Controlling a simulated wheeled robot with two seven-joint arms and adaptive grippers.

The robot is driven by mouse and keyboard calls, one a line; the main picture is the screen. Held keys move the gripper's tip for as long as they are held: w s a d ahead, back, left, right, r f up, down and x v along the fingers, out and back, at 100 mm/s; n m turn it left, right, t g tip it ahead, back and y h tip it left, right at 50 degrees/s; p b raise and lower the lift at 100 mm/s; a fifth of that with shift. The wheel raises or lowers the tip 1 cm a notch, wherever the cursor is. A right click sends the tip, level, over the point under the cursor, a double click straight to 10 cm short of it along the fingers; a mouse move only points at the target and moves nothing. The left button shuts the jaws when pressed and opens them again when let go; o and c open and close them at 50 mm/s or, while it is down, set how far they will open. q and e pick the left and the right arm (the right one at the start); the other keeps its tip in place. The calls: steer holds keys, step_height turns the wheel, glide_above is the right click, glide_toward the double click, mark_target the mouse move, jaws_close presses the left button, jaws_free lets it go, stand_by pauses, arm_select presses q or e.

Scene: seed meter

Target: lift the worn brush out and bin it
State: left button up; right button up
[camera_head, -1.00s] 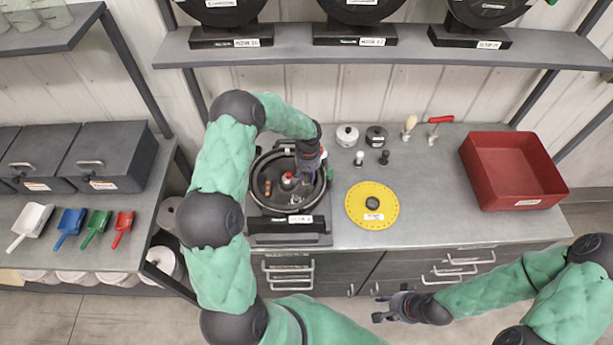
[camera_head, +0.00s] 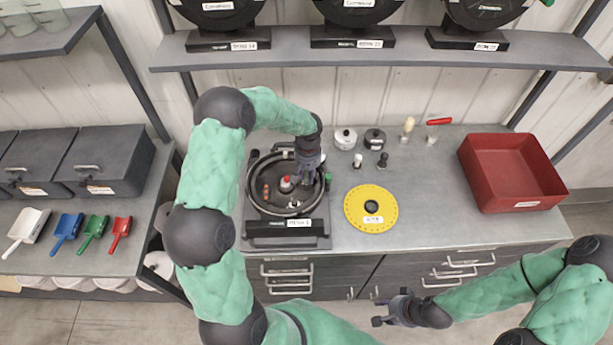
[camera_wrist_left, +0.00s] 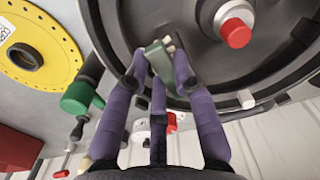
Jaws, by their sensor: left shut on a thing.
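My left gripper (camera_head: 306,180) is over the right inner side of the round black seed meter housing (camera_head: 262,205). In the left wrist view its purple fingers (camera_wrist_left: 155,75) are closed around a small grey-green piece with pale tips, which looks like the worn brush (camera_wrist_left: 160,62). The fingers partly cover it, and I cannot tell whether it is clear of the housing. The housing's red-tipped hub (camera_head: 286,183) shows beside the gripper, and also in the left wrist view (camera_wrist_left: 235,32). My right gripper (camera_head: 384,311) is open and empty in front of the bench.
A red open bin (camera_head: 541,187) stands at the bench's right. A yellow disc (camera_head: 358,217) lies right of the housing. Small jars (camera_head: 345,138), knobs (camera_head: 382,160) and a red-handled brush (camera_head: 439,122) stand behind. A shelf (camera_head: 400,58) runs above the back.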

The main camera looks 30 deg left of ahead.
arm_select(q)
steer(key=s+d+r, duration=0.8)
steer(key=d, duration=0.1)
steer(key=shift+s+b, duration=0.25)
steer(key=shift+b, duration=0.2)
steer(key=shift+r, duration=0.15)
step_height(320, 180, up, 7)
steer(key=p, duration=0.4)
stand_by(0.9)
steer(key=shift+f, duration=0.2)
